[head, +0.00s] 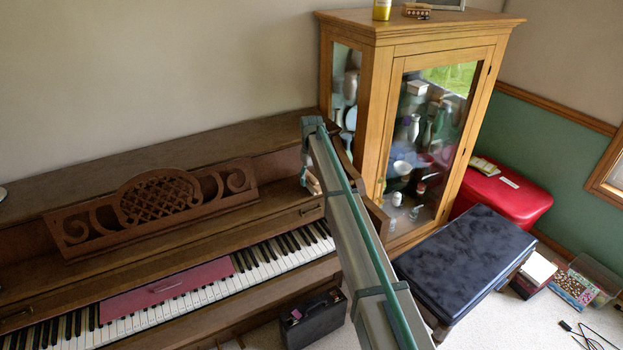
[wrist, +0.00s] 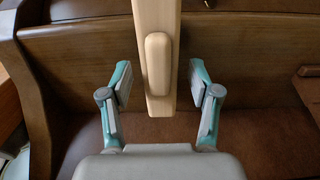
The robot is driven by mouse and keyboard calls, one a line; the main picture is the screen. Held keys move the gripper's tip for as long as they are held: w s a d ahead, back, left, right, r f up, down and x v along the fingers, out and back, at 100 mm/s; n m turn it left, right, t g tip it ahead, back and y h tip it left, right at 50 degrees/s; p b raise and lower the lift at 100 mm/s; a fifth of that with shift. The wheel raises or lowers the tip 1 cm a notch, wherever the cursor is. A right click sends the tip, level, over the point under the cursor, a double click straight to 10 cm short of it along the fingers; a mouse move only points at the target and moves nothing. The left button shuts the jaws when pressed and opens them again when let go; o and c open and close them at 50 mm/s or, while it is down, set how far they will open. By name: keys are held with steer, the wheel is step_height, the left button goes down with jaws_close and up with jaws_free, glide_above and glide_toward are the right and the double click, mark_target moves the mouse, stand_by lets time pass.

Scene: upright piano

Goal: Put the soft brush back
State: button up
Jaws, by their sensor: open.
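In the wrist view a pale wooden bar (wrist: 154,20) with a raised, rounded block on its face reaches in from the top edge. It appears to be the soft brush, but no bristles show, so I cannot be sure. My gripper (wrist: 160,75) is open, with one teal-and-grey finger on each side of the bar and a gap on both sides. Brown piano woodwork (wrist: 90,60) lies behind. In the head view my arm reaches to the right end of the piano (head: 60,195); the gripper is mostly hidden there.
A glass-fronted cabinet (head: 387,120) with bottles and jars stands just right of my arm. A dark padded bench (head: 465,262), a red chest (head: 515,200) and a black case (head: 315,322) are nearby. A red cloth strip (head: 165,287) lies on the keys.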

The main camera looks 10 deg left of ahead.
mark_target(311, 176)
step_height(311, 176, up, 12)
steer(key=b, duration=0.2)
steer(key=shift+r+b, duration=0.2)
steer(key=shift+b, duration=0.1)
stand_by(0.4)
